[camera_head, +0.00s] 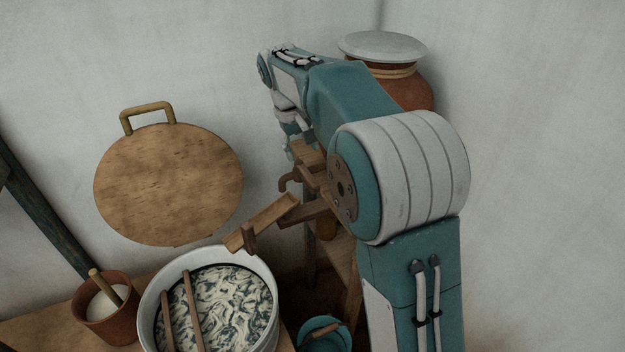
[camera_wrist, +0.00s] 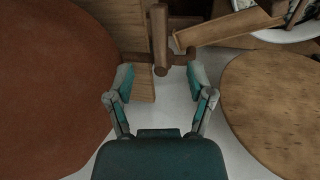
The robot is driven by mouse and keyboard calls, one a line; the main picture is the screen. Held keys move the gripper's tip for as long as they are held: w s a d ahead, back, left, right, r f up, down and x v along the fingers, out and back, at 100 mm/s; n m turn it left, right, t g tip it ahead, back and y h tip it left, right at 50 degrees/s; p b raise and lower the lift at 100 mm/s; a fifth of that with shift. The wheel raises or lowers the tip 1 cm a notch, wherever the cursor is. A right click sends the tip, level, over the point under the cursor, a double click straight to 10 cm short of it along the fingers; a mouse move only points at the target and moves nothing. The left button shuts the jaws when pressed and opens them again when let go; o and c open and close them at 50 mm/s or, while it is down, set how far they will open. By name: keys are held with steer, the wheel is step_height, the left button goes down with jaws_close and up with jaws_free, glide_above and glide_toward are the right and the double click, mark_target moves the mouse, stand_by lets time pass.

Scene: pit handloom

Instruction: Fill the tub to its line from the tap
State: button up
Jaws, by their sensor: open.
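A white round tub (camera_head: 266,268) stands low in the head view, holding mottled pale and dark contents with two wooden sticks across it. I cannot make out a fill line. Its edge shows at the top right of the wrist view (camera_wrist: 285,33). A wooden tap (camera_head: 289,181) sits below the clay jar, and a wooden trough (camera_head: 262,222) slopes from near it toward the tub. In the wrist view, a wooden bar with a rounded end (camera_wrist: 160,35), apparently part of the tap, lies just beyond my open, empty gripper (camera_wrist: 161,82). My arm hides part of the tap and stand.
A clay jar (camera_head: 405,90) with a pale lid (camera_head: 382,46) stands in the corner. A round wooden board (camera_head: 168,185) leans on the wall. A clay pot (camera_head: 112,325) is left of the tub. A teal bucket (camera_head: 325,338) is at the bottom.

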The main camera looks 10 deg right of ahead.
mark_target(311, 180)
steer(key=f, duration=0.3)
steer(key=d+f, duration=0.1)
steer(key=f, duration=0.2)
steer(key=d+f, duration=0.1)
steer(key=f, duration=0.3)
steer(key=shift+w, duration=0.15)
jaws_close()
